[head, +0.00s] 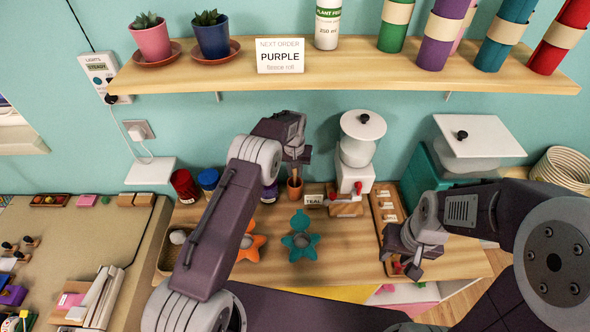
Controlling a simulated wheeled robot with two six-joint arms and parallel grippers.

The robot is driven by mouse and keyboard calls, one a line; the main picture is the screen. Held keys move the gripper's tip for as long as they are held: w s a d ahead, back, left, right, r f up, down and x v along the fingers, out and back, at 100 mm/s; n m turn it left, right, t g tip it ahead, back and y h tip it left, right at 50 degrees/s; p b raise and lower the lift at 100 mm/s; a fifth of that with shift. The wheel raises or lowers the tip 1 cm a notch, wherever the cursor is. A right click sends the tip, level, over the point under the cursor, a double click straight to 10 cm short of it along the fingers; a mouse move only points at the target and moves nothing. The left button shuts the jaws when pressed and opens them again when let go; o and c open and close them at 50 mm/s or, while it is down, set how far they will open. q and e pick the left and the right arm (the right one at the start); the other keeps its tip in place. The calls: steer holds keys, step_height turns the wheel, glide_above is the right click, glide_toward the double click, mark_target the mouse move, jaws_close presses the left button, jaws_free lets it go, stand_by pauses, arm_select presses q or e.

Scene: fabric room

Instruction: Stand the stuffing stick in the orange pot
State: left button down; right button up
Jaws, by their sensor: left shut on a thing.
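The small orange pot (294,188) stands on the wooden worktop near the wall, left of the TEAL card. My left gripper (296,158) is directly above it, pointing down and shut on the stuffing stick (295,173). Only a short part of the stick shows between the fingers and the pot. Its lower end is at or inside the pot mouth; I cannot tell how deep. My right gripper (402,265) is low over the right part of the worktop, and its finger gap is unclear.
A teal star toy (300,240) and an orange one (250,242) lie in front of the pot. A white-topped machine with a red handle (358,150) stands to its right. A TEAL card (314,200) is close beside it. A shelf (340,72) runs above.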

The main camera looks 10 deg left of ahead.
arm_select(q)
steer(key=shift+f, duration=0.1)
steer(key=c, duration=1.7)
jaws_free()
steer(key=shift+w+f, duration=0.1)
steer(key=o, duration=0.4)
steer(key=shift+o, duration=0.2)
steer(key=shift+r, duration=0.35)
steer(key=r, duration=0.2)
steer(key=r+b, duration=0.1)
steer(key=r, duration=0.1)
steer(key=s+r, duration=0.1)
steer(key=r, duration=0.2)
steer(key=shift+s+r, duration=0.1)
steer(key=s+a+r, duration=0.1)
steer(key=s+a, duration=0.1)
steer(key=s, duration=1.3)
steer(key=s+a+r, duration=0.2)
steer(key=s+a, duration=0.1)
steer(key=s, duration=1.2)
steer(key=shift+s+a, duration=0.2)
steer(key=shift+a, duration=0.15)
